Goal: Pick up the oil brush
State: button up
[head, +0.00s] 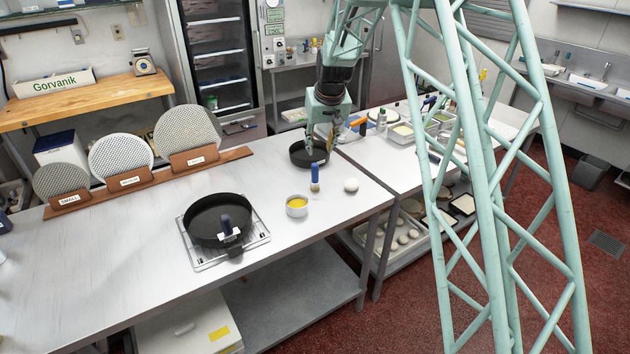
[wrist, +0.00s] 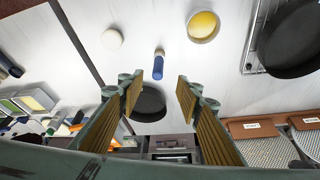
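The oil brush (head: 315,178) has a blue handle and a pale lower end. It stands on the steel table, to the right of a small bowl of yellow oil (head: 297,205). In the wrist view the brush (wrist: 159,66) shows just beyond the fingertips, apart from them. My gripper (head: 318,152) hangs over the table behind the brush, above a small black pan. Its fingers (wrist: 168,85) with yellow-brown pads are spread, with nothing held between them.
A white dough ball (head: 351,185) lies right of the brush. The small black pan (head: 304,158) is behind it. A larger black pan (head: 217,218) sits on a wire rack at left. Round perforated discs (head: 121,155) stand in a wooden holder. The front table area is clear.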

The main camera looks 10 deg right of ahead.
send_near(316, 166)
jog(key=shift+s+f, duration=0.1)
jog(key=shift+f, duration=0.05)
jog(key=shift+f, duration=0.1)
dwell(0.4)
jog(key=shift+p+x, duration=0.5)
jog(key=shift+x, duration=3.75)
jog(key=shift+p+x, duration=0.4)
jog(key=shift+x, duration=2.2)
jog(key=shift+c, duration=0.7)
jog(key=c, duration=0.8)
